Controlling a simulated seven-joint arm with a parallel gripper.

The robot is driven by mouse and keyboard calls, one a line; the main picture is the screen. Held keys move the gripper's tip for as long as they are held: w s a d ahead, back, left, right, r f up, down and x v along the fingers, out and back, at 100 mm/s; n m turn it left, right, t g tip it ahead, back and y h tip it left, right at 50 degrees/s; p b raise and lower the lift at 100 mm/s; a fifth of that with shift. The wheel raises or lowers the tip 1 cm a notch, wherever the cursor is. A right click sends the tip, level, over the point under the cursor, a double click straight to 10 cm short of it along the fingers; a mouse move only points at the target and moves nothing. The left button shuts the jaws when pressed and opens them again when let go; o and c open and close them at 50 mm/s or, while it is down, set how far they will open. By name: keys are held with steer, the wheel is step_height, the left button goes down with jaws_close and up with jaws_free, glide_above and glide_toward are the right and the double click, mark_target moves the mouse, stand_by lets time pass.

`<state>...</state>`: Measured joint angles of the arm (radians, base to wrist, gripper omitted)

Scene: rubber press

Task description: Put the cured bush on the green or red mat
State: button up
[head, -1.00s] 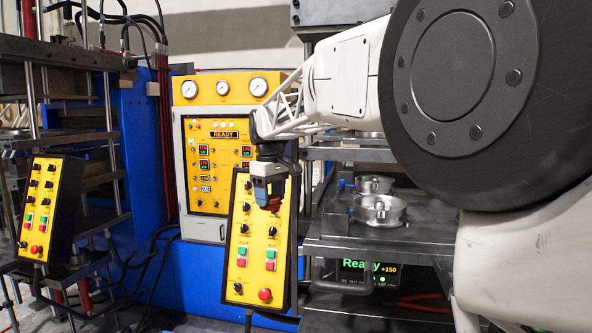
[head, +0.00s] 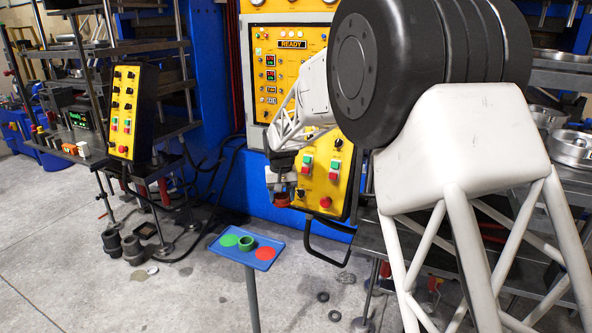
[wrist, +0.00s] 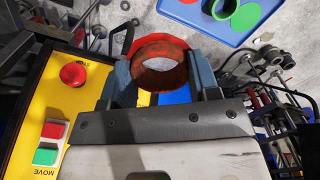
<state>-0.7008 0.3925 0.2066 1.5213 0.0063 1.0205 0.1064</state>
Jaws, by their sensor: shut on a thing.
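My gripper (head: 281,186) is shut on a red-brown ring-shaped bush (head: 283,200), held in the air in front of a yellow control panel. In the wrist view the bush (wrist: 160,46) sits between the two blue-grey fingers (wrist: 162,75). A small blue tray (head: 232,254) on a post stands below and left of my gripper. It bears a round green mat (head: 228,240) at left and a round red mat (head: 265,254) at right. A green ring (head: 245,244) stands between the mats. The bush is apart from the tray.
The yellow control panel (head: 322,182) with buttons is close to my gripper; its red button (wrist: 74,74) shows in the wrist view. A bent black handle (head: 325,250) is right of the tray. Dark cylinders (head: 112,242) stand on the floor at left. Air above the tray looks clear.

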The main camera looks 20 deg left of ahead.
mark_target(265, 253)
steer(key=s+a+f+m, duration=0.1)
steer(key=f, duration=0.3)
steer(key=s+a+f+m, duration=0.1)
steer(key=a+f, duration=0.1)
steer(key=f, duration=0.3)
steer(key=s+a+f, duration=0.2)
steer(key=f, duration=0.2)
steer(key=shift+f+m, duration=0.25)
steer(key=shift+m, duration=0.15)
steer(key=shift+f, duration=0.25)
steer(key=shift+f, duration=2.65)
steer(key=shift+s+d+f, duration=0.1)
steer(key=shift+f, duration=0.1)
steer(key=o, duration=1)
steer(key=shift+r, duration=0.15)
step_height(265, 253, up, 7)
stand_by(0.6)
stand_by(1.0)
